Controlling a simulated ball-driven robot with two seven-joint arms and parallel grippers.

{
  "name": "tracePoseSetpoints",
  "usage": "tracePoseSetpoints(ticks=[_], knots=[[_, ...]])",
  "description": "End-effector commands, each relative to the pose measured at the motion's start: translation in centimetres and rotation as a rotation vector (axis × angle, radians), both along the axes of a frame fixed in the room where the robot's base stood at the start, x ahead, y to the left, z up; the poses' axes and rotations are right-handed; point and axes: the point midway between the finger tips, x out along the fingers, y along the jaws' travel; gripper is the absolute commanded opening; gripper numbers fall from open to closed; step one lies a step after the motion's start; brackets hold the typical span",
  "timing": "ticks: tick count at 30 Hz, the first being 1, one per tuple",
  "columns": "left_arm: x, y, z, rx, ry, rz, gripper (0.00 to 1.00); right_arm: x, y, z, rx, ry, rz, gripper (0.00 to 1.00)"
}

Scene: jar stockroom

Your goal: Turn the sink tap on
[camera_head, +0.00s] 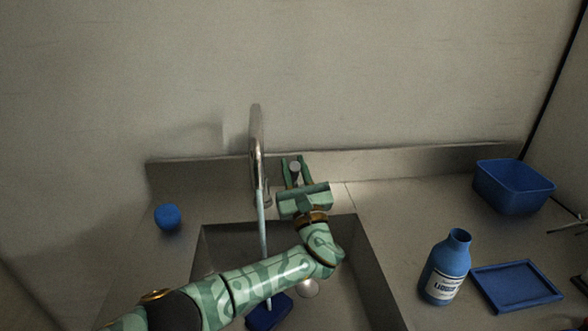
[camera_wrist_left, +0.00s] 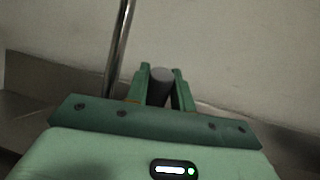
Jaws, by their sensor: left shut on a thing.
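The chrome sink tap (camera_head: 257,145) rises behind the sink (camera_head: 228,240), and its post also shows in the left wrist view (camera_wrist_left: 121,45). A thin pale bluish stream (camera_head: 263,225), which looks like water, runs from the spout down into the sink. The tap's grey round handle (camera_head: 294,166) stands just right of the spout. My left gripper (camera_head: 293,168) reaches over the sink and is shut on this handle, one finger on each side. In the left wrist view the grey handle (camera_wrist_left: 160,84) sits between the fingertips. My right gripper is not in view.
A blue item (camera_head: 268,314) lies in the sink, partly behind my left arm. A blue round object (camera_head: 167,216) stands left of the sink. On the right counter are a blue bottle (camera_head: 445,268), a flat blue tray (camera_head: 516,285) and a blue tub (camera_head: 512,188). The wall is close behind.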

Motion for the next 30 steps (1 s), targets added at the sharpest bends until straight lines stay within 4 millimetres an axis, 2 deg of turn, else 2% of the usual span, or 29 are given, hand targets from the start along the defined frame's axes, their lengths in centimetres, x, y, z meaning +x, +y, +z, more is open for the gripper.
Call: tracePoseSetpoints(ticks=[1,9,23,24,26,30], knots=[[-0.1,0.0,-1.0,0.005,-0.015,0.001,0.0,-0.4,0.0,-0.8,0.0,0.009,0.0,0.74],[-0.8,-0.1,-1.2,0.022,-0.103,0.0,0.0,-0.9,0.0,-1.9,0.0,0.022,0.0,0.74],[-1.0,-0.2,-1.0,0.026,-0.122,0.001,0.0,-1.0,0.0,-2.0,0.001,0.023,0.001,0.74],[-1.0,-0.2,-1.0,0.026,-0.122,0.001,0.26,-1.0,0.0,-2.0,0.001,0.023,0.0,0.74],[-1.0,-0.2,-1.0,0.026,-0.122,0.0,0.43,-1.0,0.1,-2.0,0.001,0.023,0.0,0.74],[-1.0,-0.2,-0.9,0.025,-0.123,0.001,0.44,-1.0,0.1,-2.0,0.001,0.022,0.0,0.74]])
